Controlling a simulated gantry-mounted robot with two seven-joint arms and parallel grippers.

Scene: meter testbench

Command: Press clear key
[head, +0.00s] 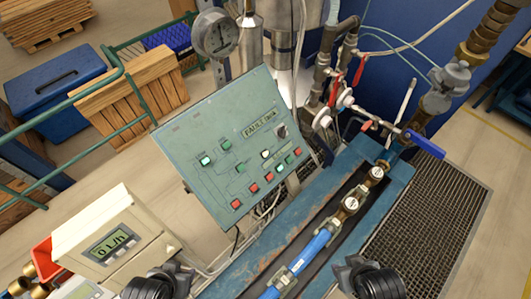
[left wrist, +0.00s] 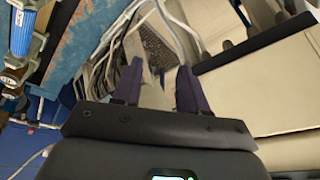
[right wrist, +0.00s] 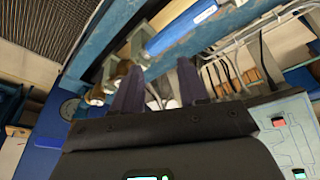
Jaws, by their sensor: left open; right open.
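A sloped green control panel (head: 221,160) stands in the middle of the head view. It carries green, white and red square keys, a dark knob (head: 281,131) and a small display (head: 259,124) that seems to read FAULT. I cannot read which key is the clear key. A corner of the panel with a red and a green key shows in the right wrist view (right wrist: 293,135). My left gripper (head: 160,277) is open and empty, low beside the white meter box. My right gripper (head: 357,270) is open and empty, right of the pipe trough. Both are apart from the panel.
The white meter box (head: 143,229) with a L/h display stands at left. A blue pipe (head: 309,253) with brass fittings lies in the blue trough (head: 245,262). Valves and hoses (head: 343,92) rise behind. A round gauge (head: 215,35) stands above the panel.

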